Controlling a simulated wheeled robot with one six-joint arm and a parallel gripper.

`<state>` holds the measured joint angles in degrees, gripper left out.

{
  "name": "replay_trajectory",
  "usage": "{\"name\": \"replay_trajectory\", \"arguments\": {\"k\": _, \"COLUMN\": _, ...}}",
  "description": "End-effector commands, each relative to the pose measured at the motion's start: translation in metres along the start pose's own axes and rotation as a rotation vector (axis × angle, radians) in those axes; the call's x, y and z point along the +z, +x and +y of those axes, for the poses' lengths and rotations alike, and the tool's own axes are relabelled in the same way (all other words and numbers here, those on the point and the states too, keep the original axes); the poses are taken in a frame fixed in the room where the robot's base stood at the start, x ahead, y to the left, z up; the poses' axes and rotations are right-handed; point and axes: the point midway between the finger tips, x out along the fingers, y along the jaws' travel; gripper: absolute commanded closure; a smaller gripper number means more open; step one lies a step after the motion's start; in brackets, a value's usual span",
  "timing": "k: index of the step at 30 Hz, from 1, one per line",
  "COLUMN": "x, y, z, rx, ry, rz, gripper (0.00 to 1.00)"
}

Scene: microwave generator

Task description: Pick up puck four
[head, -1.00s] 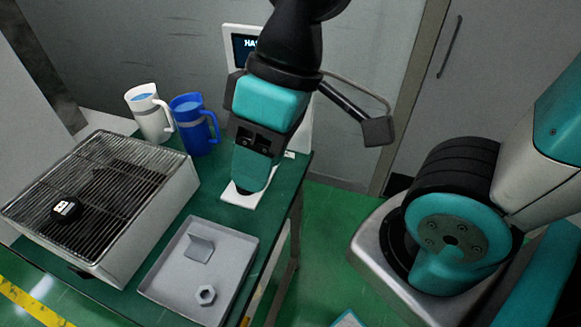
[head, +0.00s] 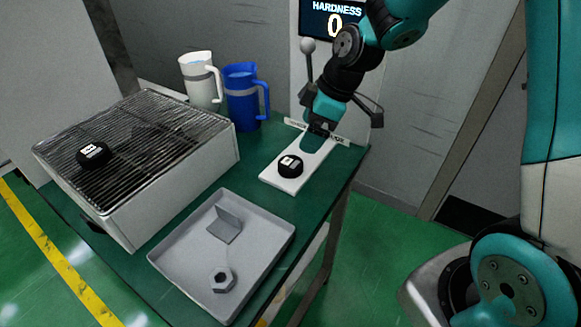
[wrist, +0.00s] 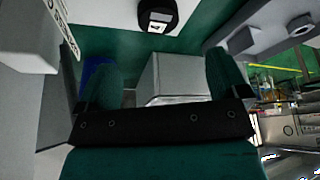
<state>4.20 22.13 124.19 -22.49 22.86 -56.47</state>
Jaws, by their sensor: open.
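One black puck (head: 290,166) with a white label lies on the white base plate (head: 272,181) of the hardness tester. Another black puck (head: 93,153) with a white label lies on the wire grill. A black puck (wrist: 157,14) shows at the top edge of that view, outside the fingers.
The grill box (head: 185,178) stands at the left of the green table (head: 160,238). White (head: 200,80) and blue (head: 242,98) jugs stand behind it. A grey tray (head: 190,268) at the front holds an angle bracket and a nut. The tester's screen (head: 334,20) reads HARDNESS 0.

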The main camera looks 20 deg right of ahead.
Motion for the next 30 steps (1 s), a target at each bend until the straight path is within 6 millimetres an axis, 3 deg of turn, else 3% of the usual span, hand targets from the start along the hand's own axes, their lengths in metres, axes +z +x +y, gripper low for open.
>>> {"name": "replay_trajectory", "arguments": {"k": 6, "x": 0.0, "y": 0.042, "z": -0.001, "rx": -0.004, "ry": 0.001, "rz": -0.002, "gripper": 0.07}}
{"name": "replay_trajectory", "arguments": {"k": 14, "x": -0.001, "y": 0.062, "z": 0.0, "rx": -0.003, "ry": 0.001, "rz": -0.001, "gripper": 0.07}}
{"name": "replay_trajectory", "arguments": {"k": 21, "x": -0.003, "y": 0.098, "z": 0.002, "rx": -0.003, "ry": 0.001, "rz": -0.001, "gripper": 0.07}}
{"name": "replay_trajectory", "arguments": {"k": 30, "x": -0.003, "y": 0.106, "z": 0.002, "rx": 0.0, "ry": 0.001, "rz": 0.0, "gripper": 0.07}}
